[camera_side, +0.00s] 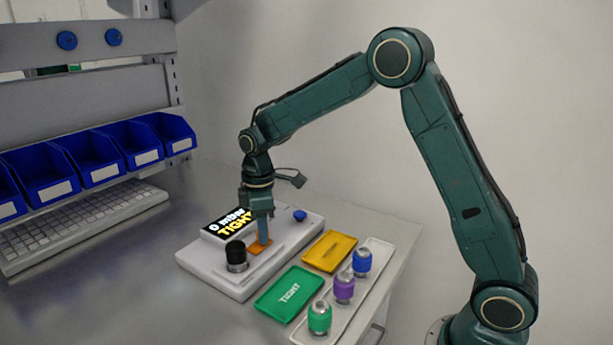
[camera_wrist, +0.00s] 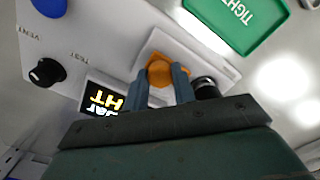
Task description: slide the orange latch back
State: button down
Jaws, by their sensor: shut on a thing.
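The orange latch (camera_side: 257,248) sits on top of the white test device (camera_side: 206,262), behind and to the right of a black-topped cylinder fitting (camera_side: 236,256). In the wrist view the latch (camera_wrist: 159,70) shows between my finger ends, with an orange plate around its raised part. My gripper (camera_side: 264,240) points straight down over it, and its fingers (camera_wrist: 165,77) are shut on the latch. The device's display (camera_side: 229,221) reads "0 mBar TIGHT". The fingers hide part of the latch in both views.
A green tray (camera_side: 275,303) marked TIGHT and a yellow tray (camera_side: 318,262) lie right of the device. A white rack holds green (camera_side: 319,318), purple (camera_side: 344,289) and blue (camera_side: 362,262) fittings. A keyboard (camera_side: 90,222) and blue bins (camera_side: 95,153) are at left.

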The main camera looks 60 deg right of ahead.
jog(key=c, duration=1.1)
grip_release()
jog(key=shift+d, duration=0.2)
jog(key=shift+r, duration=0.1)
notch_tip(320, 180, up, 14)
jog(key=shift+f, duration=0.15)
jog(key=s+r+m+t, duration=0.3)
jog(key=s+r+m, duration=0.15)
jog(key=s, duration=1.05)
jog(key=s+f+m+t, duration=0.1)
jog(key=s, duration=0.3)
jog(key=s+f+m, duration=0.1)
jog(key=s+m, duration=0.1)
jog(key=s, duration=0.3)
jog(key=s+f+m+t, duration=0.1)
jog(key=s+f, duration=0.1)
jog(key=s, duration=0.3)
jog(key=shift+a+f+m+t, duration=0.1)
jog(key=shift+a+m+t, duration=0.2)
jog(key=shift+a, duration=0.1)
